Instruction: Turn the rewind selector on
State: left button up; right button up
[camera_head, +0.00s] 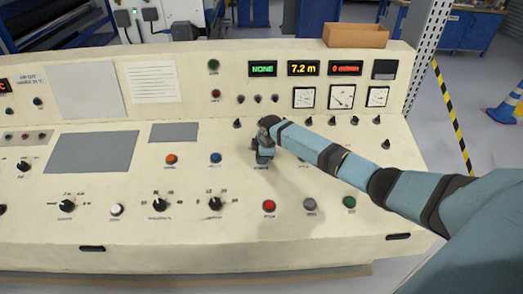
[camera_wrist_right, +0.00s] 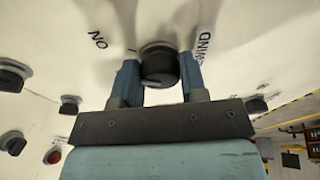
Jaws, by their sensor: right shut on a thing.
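The rewind selector (camera_wrist_right: 158,68) is a round black knob on the cream sloping panel, seen close in the right wrist view. The fingers of my right gripper (camera_head: 261,158) stand on both sides of it and are shut on it. An "ON" label (camera_wrist_right: 97,40) shows upside down to the left of the knob, and part of the "REWIND" label (camera_wrist_right: 205,42) to its right. In the head view the gripper hides the knob. I cannot tell which way the knob points. My left gripper is not in view.
Near the gripper are a blue button (camera_head: 215,158) and an orange button (camera_head: 171,159). Below are a red button (camera_head: 269,205), a grey one (camera_head: 310,204) and a green one (camera_head: 349,202). Small black knobs (camera_head: 332,121) line the panel above right. A cardboard box (camera_head: 356,35) sits on top.

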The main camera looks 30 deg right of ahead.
jog(key=shift+m+p, duration=0.5)
jog(key=shift+m, duration=0.3)
jog(key=o, duration=0.9)
jog(key=shift+r, duration=0.15)
jog(key=v, duration=0.9)
jog(key=b+v, duration=0.1)
jog(key=v, duration=0.3)
jog(key=shift+s+a+r, duration=0.1)
jog(key=shift+s+r, duration=0.1)
jog(key=shift+s, duration=0.15)
jog(key=shift+f, duration=0.1)
